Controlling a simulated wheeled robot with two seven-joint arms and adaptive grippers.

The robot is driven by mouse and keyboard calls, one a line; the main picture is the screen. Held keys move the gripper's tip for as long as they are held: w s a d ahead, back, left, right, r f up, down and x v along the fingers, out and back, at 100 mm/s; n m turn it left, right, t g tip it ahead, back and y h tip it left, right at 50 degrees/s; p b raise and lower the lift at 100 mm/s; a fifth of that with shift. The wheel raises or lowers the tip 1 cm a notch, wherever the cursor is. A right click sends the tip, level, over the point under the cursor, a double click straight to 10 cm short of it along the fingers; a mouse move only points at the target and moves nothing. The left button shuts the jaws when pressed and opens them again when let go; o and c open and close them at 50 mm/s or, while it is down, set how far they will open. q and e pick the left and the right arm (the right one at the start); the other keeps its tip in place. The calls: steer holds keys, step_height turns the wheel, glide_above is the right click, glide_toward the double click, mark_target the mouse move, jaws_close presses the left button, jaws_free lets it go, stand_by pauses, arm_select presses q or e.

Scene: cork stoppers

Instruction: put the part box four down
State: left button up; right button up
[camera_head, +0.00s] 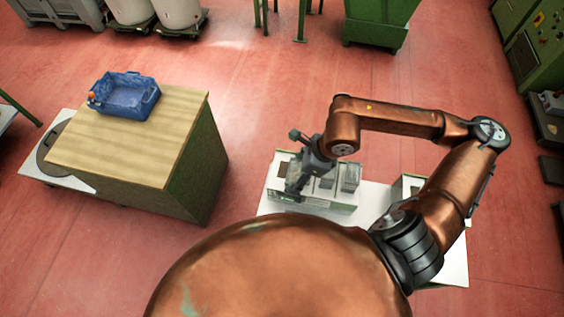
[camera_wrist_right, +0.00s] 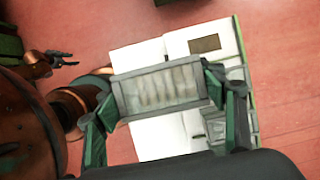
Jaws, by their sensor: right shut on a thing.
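My right gripper (camera_head: 296,188) points down over the left part of a green-and-white rack (camera_head: 335,208). In the right wrist view the right gripper (camera_wrist_right: 162,90) is shut on a grey rectangular part box (camera_wrist_right: 160,88), with one finger at each end. The box has a pale, ribbed inside. White surface shows around it, and I cannot tell whether it touches anything below. I cannot read a number on it. My left gripper (camera_wrist_right: 64,58) shows small at the left of the right wrist view, with its fingers apart and empty.
Other grey boxes (camera_head: 350,177) stand in the rack, right of the gripper. The rack is on a white table (camera_head: 377,200). A wooden-topped cabinet (camera_head: 150,150) with a blue crate (camera_head: 125,97) stands to the left. Red floor lies between.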

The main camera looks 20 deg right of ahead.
steer(key=w+f+p, duration=0.1)
steer(key=w+f, duration=0.1)
steer(key=w, duration=0.1)
steer(key=w+d+f+p, duration=0.1)
steer(key=w+f, duration=0.2)
steer(key=w, duration=0.1)
steer(key=w+f+p, duration=0.1)
steer(key=w+f, duration=0.2)
steer(key=w, duration=0.1)
steer(key=shift+d+f, duration=0.2)
steer(key=shift+f, duration=0.05)
step_height(320, 180, down, 3)
steer(key=shift+r+p, duration=0.1)
steer(key=shift+p, duration=0.6)
steer(key=shift+f, duration=0.35)
steer(key=o, duration=1.2)
arm_select(q)
steer(key=r, duration=0.2)
steer(key=w+r, duration=0.1)
steer(key=r, duration=0.1)
steer(key=shift+w+r, duration=0.15)
steer(key=shift+r, duration=0.1)
